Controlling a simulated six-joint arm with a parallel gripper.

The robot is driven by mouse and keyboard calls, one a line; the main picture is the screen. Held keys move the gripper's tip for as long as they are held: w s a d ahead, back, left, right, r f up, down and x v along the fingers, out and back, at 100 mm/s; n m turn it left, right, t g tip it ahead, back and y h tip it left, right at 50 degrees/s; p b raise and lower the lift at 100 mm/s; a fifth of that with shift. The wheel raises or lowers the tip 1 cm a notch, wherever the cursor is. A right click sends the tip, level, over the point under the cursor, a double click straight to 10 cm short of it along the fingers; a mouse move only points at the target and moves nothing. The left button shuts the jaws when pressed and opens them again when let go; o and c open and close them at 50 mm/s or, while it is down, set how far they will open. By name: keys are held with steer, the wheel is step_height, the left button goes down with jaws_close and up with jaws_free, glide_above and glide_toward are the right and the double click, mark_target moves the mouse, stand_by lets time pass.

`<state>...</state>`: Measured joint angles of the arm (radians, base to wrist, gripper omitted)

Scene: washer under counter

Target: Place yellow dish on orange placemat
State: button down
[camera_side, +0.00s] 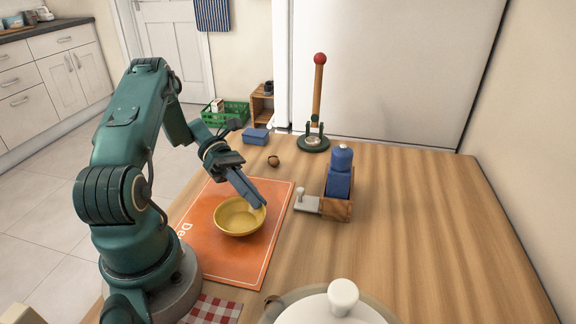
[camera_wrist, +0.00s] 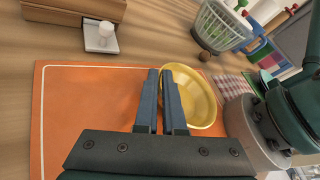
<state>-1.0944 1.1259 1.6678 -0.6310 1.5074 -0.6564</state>
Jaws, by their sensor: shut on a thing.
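The yellow dish (camera_side: 238,217) is a shallow round bowl over the orange placemat (camera_side: 262,193), upright in the side view. I cannot tell whether it touches the mat or hangs just above it. In the wrist view the dish (camera_wrist: 190,99) is right of centre, with the orange placemat (camera_wrist: 85,115) spread to its left. My gripper (camera_side: 258,203) reaches the dish's right rim from above and is shut on it. In the wrist view my gripper's fingers (camera_wrist: 160,75) are close together across the dish's left rim, hiding part of it.
A wooden holder with a blue bottle (camera_side: 340,175) and a grey-white piece with a knob (camera_side: 306,202) stand right of the mat. A white lidded pot (camera_side: 335,306) and checked cloth (camera_side: 213,309) are in front. The table's right side is clear.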

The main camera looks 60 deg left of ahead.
steer(key=shift+f, duration=0.3)
steer(key=c, duration=0.9)
jaws_free()
steer(key=shift+c, duration=0.2)
